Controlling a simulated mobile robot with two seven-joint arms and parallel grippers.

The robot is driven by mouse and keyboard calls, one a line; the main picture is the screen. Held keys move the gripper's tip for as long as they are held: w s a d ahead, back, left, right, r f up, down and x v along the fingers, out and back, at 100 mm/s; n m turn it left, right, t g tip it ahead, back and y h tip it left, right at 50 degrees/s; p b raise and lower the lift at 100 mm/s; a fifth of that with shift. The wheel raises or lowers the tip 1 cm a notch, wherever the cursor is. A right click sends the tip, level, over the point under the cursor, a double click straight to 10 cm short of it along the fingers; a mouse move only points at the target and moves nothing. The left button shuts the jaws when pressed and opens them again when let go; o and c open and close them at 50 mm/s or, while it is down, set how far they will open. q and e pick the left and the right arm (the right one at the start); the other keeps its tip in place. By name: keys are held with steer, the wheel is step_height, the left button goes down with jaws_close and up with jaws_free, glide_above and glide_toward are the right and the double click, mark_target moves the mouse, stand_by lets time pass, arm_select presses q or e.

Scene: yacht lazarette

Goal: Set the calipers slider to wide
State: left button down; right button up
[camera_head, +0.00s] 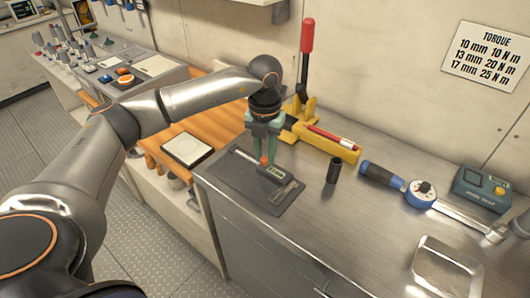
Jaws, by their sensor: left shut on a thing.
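The calipers (284,190) lie on a dark mat (228,174) on the steel bench top, their bar running diagonally. A dark slider with a small display (273,173) sits partway along the bar. My left gripper (264,161) points down over the calipers from above. Its greenish fingers are shut on a small orange-red part at the slider, and they hide some of the bar. My right gripper is not in view.
Behind stands a yellow press with a red-handled lever (306,50) and a yellow holder (325,142). A black cylinder (333,170), a torque wrench (420,194), a green box (482,188) and a metal tray (447,268) are to the right. The bench front is clear.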

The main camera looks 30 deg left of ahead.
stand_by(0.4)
arm_select(q)
steer(key=a, duration=0.4)
steer(key=shift+w+a, duration=0.2)
steer(key=c, duration=0.7)
jaws_free()
steer(key=shift+d, duration=0.1)
step_height(320, 180, up, 13)
steer(key=shift+f+b, duration=0.2)
steer(key=shift+b, duration=0.15)
steer(key=shift+f, duration=0.1)
